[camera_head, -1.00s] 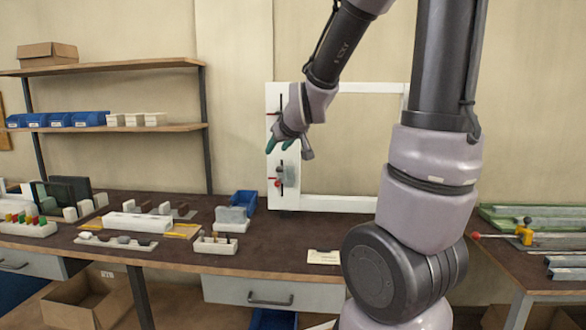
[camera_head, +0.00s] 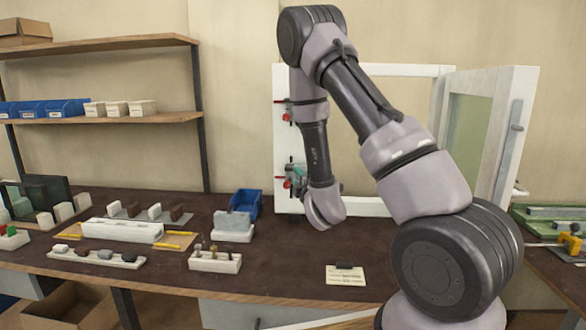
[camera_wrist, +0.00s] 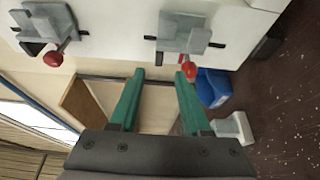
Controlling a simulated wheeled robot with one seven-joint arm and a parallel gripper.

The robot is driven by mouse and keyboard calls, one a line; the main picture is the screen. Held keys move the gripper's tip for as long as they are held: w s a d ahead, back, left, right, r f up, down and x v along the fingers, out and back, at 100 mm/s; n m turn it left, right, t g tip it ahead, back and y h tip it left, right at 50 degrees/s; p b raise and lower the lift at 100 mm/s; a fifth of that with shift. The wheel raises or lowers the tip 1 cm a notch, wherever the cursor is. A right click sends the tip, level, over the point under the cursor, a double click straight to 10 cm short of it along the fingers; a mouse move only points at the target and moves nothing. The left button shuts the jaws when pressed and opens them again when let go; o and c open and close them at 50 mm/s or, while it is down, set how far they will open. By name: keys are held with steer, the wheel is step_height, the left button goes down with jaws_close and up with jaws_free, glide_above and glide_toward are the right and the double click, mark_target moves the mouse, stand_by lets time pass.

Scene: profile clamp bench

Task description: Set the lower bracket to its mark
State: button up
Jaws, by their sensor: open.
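The lower bracket (camera_head: 294,177), grey with a red knob, sits on the left upright of the white frame (camera_head: 363,206). In the wrist view the lower bracket (camera_wrist: 184,36) is at top centre, on a dark slot. The upper bracket (camera_head: 287,110) is above it on the same upright; it also shows in the wrist view (camera_wrist: 43,22). My gripper (camera_wrist: 159,74) is open and empty, its green fingers pointing toward the lower bracket. The right fingertip appears close to the red knob; I cannot tell whether they touch. Thin red lines lie beside both brackets; I cannot tell which is a mark.
A hinged panel (camera_head: 497,140) stands swung open at the frame's right. A blue bin (camera_head: 246,203) and a grey block (camera_head: 233,222) stand left of the frame. A card (camera_head: 346,276) lies near the bench's front edge. Bare bench top lies between block and card.

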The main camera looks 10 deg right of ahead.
mark_target(290, 170)
steer(key=w, duration=1)
steer(key=shift+w+a, duration=0.1)
steer(key=shift+a, duration=0.3)
jaws_close()
stand_by(0.8)
